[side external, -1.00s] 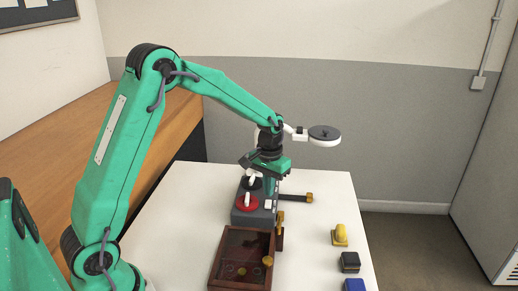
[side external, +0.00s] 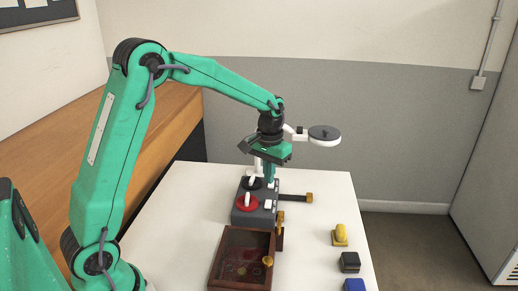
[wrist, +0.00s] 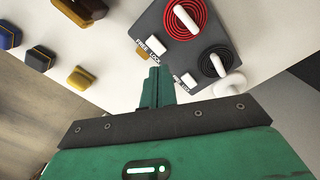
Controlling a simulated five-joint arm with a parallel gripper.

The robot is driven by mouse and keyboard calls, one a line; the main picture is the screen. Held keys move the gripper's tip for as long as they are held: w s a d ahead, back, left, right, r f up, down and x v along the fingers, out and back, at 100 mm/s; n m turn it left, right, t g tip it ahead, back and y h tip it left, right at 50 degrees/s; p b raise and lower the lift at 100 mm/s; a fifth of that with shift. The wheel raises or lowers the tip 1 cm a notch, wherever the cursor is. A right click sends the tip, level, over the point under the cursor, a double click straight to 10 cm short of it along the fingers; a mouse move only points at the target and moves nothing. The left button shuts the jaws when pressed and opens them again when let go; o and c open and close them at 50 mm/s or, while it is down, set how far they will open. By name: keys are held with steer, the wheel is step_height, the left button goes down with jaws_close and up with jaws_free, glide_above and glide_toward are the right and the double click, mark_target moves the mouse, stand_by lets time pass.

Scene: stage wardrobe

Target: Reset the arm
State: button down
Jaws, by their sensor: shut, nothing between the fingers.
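My gripper (side external: 270,178) is shut and empty, pointing down over the back of a grey control box (side external: 240,217). In the wrist view its green fingers (wrist: 157,85) are together beside the box's labelled edge. The box carries a red dial (side external: 246,203) and a black dial (side external: 256,183), each with a white handle. In the wrist view the red dial (wrist: 185,20) and black dial (wrist: 215,64) are clear of the fingers. Whether the fingertips touch the box cannot be told.
A dark wooden case (side external: 216,270) with a brass knob sits at the table's front. A yellow piece (side external: 340,236), a black block (side external: 349,262) and a blue block (side external: 354,285) line the right. A brass-ended rod (side external: 297,197) sticks out from the box. A round-headed white stand (side external: 323,141) is behind.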

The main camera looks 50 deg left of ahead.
steer(key=shift+s+r, duration=0.1)
steer(key=s+d+r+m+t, duration=0.1)
steer(key=s+d+r+t, duration=0.2)
steer(key=s+r, duration=0.7)
steer(key=s+d+r+m+t, duration=0.1)
steer(key=s+d+m+t, duration=0.1)
steer(key=s, duration=1.2)
steer(key=shift+d+r+t, duration=0.3)
steer(key=w+a+f+m+g, duration=0.2)
steer(key=w+m, duration=0.2)
steer(key=w, duration=0.7)
steer(key=w+a+f+m+g, duration=0.2)
steer(key=w+m, duration=0.3)
steer(key=w, duration=0.6)
steer(key=shift+w+f, duration=0.15)
steer(key=shift+f, duration=0.15)
